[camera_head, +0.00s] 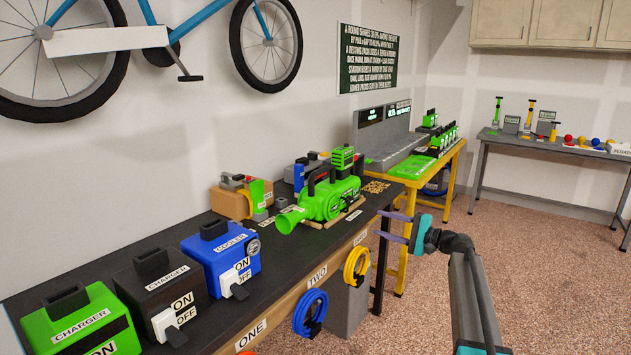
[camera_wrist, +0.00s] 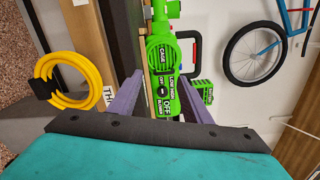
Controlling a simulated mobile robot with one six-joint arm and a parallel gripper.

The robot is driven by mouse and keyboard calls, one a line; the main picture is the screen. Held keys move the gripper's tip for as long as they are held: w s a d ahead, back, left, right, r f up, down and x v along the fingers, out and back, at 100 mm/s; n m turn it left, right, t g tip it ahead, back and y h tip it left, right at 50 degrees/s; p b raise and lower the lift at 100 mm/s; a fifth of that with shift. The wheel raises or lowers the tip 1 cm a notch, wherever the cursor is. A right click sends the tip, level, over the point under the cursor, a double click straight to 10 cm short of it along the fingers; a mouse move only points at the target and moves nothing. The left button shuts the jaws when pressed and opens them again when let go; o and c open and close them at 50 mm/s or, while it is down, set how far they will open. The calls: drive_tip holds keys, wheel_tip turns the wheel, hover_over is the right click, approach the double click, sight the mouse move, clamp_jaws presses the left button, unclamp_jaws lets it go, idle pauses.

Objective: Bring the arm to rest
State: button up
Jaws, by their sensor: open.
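My gripper (camera_head: 393,228) is open and empty in the head view, held out over the floor in front of the dark workbench's right end. Its two purple fingers point left toward the bench. In the wrist view my gripper (camera_wrist: 160,98) shows both fingers spread apart, with the green blower (camera_wrist: 170,75) seen beyond and between them. The blower (camera_head: 330,200) sits on the bench in the head view, apart from the fingers. My arm reaches up from the lower right of the head view.
The workbench (camera_head: 232,318) carries a green charger (camera_head: 75,325), a black charger (camera_head: 160,290) and a blue cooler (camera_head: 222,258). A yellow coil (camera_head: 356,266) and a blue coil (camera_head: 310,312) hang at its front. A yellow-legged table (camera_head: 448,160) stands behind. The floor at right is clear.

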drive_tip(key=s+a+f+n+g+h+p, duration=0.1)
drive_tip(key=s+a+f+g+h+p, duration=0.2)
drive_tip(key=s+f, duration=0.75)
drive_tip(key=s+a+f+n+g+h+p, duration=0.1)
drive_tip(key=s+a+f+g, duration=0.2)
drive_tip(key=s+a+f, duration=0.75)
drive_tip(key=s+d+f+n+g+h+p, duration=0.1)
drive_tip(key=s+f+g+h, duration=0.15)
drive_tip(key=s+f, duration=0.9)
drive_tip(key=s+f+n+g+h+p, duration=0.3)
drive_tip(key=s+f+g+h, duration=0.15)
drive_tip(key=s+f, duration=1.1)
drive_tip(key=s+d+n+g+h+p, duration=0.1)
drive_tip(key=s+d+n+h, duration=0.1)
drive_tip(key=s, duration=0.7)
drive_tip(key=s+d+n+g+h+p, duration=0.1)
drive_tip(key=s+d, duration=0.3)
drive_tip(key=s, duration=0.6)
drive_tip(key=shift+d+f+n+g+h, duration=0.2)
drive_tip(key=shift+f+n+g+h, duration=0.15)
drive_tip(key=shift+n+g+h, duration=0.05)
drive_tip(key=shift+c, duration=0.4)
